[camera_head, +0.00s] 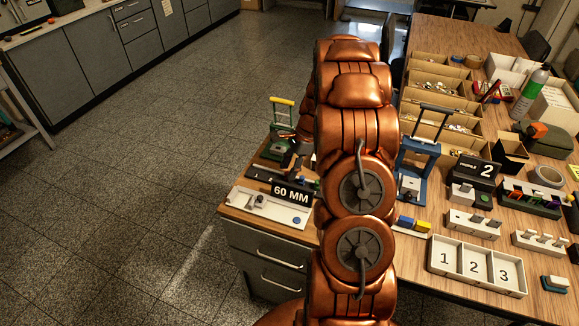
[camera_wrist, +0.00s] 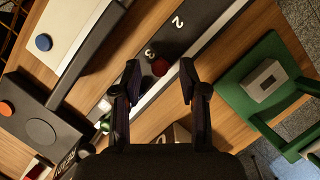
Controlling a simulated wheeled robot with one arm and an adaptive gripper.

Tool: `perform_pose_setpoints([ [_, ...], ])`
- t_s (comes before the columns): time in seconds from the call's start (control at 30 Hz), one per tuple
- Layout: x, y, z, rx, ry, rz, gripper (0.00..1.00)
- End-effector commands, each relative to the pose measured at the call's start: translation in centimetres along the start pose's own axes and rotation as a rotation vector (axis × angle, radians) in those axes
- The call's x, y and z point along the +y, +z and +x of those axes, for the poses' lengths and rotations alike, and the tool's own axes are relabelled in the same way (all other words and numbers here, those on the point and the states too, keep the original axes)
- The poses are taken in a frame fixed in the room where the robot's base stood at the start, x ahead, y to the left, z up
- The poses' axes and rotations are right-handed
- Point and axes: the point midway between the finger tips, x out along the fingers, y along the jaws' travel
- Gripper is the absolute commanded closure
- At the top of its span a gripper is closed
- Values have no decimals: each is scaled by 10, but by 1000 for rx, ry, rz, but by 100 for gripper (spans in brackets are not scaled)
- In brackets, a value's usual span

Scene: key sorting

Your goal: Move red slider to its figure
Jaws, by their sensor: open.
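In the wrist view, a red round knob (camera_wrist: 160,67), which looks like the red slider, sits on a dark strip (camera_wrist: 196,26) close to the printed figure 3. The figure 2 is printed further along the strip. My gripper (camera_wrist: 160,82) is open, with one finger to each side of the knob in the picture. I cannot tell whether the fingers are level with the knob or above it. A green knob (camera_wrist: 104,124) shows partly behind the left finger. In the head view my arm hides much of this area, and I cannot make out the red knob there.
In the wrist view, a green fixture (camera_wrist: 236,80) with a grey block is at right. A blue disc (camera_wrist: 43,42) and an orange disc (camera_wrist: 6,108) are at left. In the head view, a "60 MM" sign (camera_head: 291,193) and a white numbered tray (camera_head: 476,290) stand on the bench.

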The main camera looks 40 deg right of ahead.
Motion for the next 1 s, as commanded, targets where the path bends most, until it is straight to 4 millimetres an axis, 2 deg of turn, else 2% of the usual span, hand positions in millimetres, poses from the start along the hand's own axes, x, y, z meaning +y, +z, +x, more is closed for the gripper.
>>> perform_pose_setpoints([
  [0.17, 0, 0, 0, 0, 0, -1, 57],
  [0.57, 0, 0, 0, -1, 0, -1, 99],
  [1.0, 0, 0, 0, -1, 0, -1, 100],
])
